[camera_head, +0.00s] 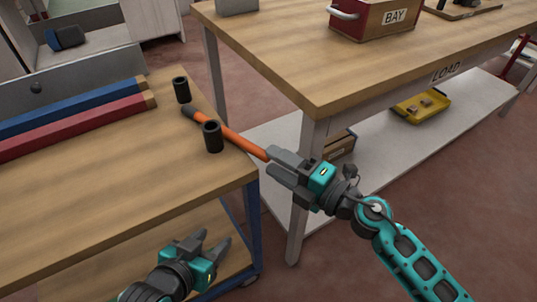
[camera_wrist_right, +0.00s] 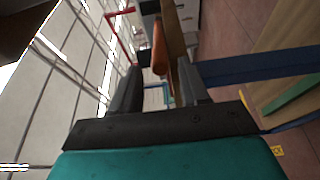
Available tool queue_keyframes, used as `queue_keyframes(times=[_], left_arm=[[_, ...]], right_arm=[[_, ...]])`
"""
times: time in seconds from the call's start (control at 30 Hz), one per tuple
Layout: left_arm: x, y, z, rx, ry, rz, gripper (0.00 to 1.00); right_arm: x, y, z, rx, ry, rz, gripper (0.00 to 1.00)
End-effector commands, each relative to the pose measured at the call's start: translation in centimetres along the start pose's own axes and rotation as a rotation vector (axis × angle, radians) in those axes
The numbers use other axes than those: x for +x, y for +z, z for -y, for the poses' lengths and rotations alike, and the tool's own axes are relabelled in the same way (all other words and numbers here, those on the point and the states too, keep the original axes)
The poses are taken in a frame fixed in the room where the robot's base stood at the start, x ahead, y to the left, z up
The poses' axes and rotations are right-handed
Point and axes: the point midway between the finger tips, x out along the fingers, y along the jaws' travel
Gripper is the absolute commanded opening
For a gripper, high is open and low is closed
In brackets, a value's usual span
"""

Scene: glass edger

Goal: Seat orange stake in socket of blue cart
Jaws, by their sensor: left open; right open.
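The orange stake (camera_head: 240,143) has a dark end at its left, over the wooden top of the blue cart (camera_head: 252,220). Its orange end reaches past the cart's right edge. I cannot tell whether it rests on the top. Two black sockets stand on the cart: a far one (camera_head: 182,91) and a near one (camera_head: 212,137), which partly hides the stake. My right gripper (camera_head: 277,160) is open at the stake's orange end; in the right wrist view the stake (camera_wrist_right: 159,48) shows between the fingers (camera_wrist_right: 158,88). My left gripper (camera_head: 213,242) is open and empty beside the cart's front.
A blue bar (camera_head: 70,110) and a red bar (camera_head: 75,126) lie along the cart's back left. A workbench marked LOAD (camera_head: 300,60) stands to the right, with a red BAY box (camera_head: 372,20) on it and a yellow tray (camera_head: 420,107) on its lower shelf. The cart's front top is clear.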

Motion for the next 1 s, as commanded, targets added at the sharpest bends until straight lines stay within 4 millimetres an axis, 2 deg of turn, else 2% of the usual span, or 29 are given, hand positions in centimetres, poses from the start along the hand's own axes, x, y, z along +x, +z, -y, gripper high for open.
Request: queue_keyframes(times=[0.2, 0.53, 1.0], left_arm=[[-0.2, -0.1, 0.3, 0.000, -0.007, 0.001, 0.51], [-0.1, 0.4, 0.3, -0.001, -0.008, 0.011, 0.51], [-0.2, 0.1, 0.2, 0.001, -0.006, 0.005, 0.51]], right_arm=[[1.6, 0.0, -0.2, 0.000, 0.001, -0.001, 0.45], [1.8, 0.0, -0.1, 0.001, 0.001, 0.000, 0.45], [1.7, 0.0, -0.1, 0.001, 0.001, 0.000, 0.23]])
